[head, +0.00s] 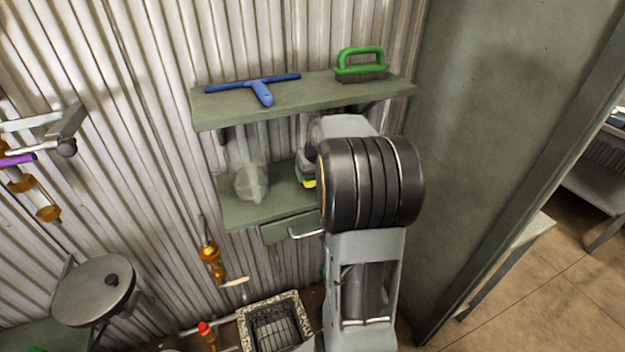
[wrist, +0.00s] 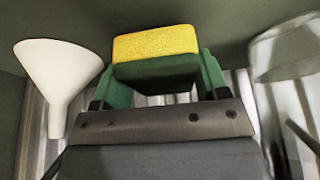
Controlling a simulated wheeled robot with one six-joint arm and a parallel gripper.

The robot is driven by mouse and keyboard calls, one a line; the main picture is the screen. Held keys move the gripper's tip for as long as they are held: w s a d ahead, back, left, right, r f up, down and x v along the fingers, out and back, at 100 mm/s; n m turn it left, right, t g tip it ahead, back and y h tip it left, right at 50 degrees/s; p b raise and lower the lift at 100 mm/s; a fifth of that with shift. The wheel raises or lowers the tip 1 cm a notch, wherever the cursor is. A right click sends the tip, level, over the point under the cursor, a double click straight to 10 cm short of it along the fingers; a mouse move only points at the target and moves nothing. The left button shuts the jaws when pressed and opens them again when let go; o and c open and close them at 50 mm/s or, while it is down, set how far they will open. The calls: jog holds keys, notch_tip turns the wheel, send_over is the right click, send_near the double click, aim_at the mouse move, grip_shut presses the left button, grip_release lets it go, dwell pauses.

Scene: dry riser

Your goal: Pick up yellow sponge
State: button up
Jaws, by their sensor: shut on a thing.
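The yellow sponge (wrist: 156,42) has a green layer on one side and sits between the two green fingers of my gripper (wrist: 158,75) in the wrist view. The fingers are shut on it, one at each end. In the head view a small yellow piece of the sponge (head: 309,184) shows at the lower shelf, beside my arm. My arm hides most of the sponge and the gripper there.
A clear funnel-like vessel (head: 247,178) stands on the lower shelf (head: 245,214), left of my arm. A white funnel (wrist: 58,75) is left of my gripper in the wrist view. The upper shelf (head: 215,108) above holds a blue squeegee (head: 262,90) and a green brush (head: 360,65).

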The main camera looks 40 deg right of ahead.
jog(key=s+a+b, duration=0.1)
jog(key=s+a, duration=0.1)
jog(key=s, duration=0.6)
jog(key=s+a+b, duration=0.2)
jog(key=s, duration=0.7)
jog(key=shift+s+a+r+b, duration=0.2)
jog(key=shift+s+a+b, duration=0.05)
jog(key=shift+b, duration=0.05)
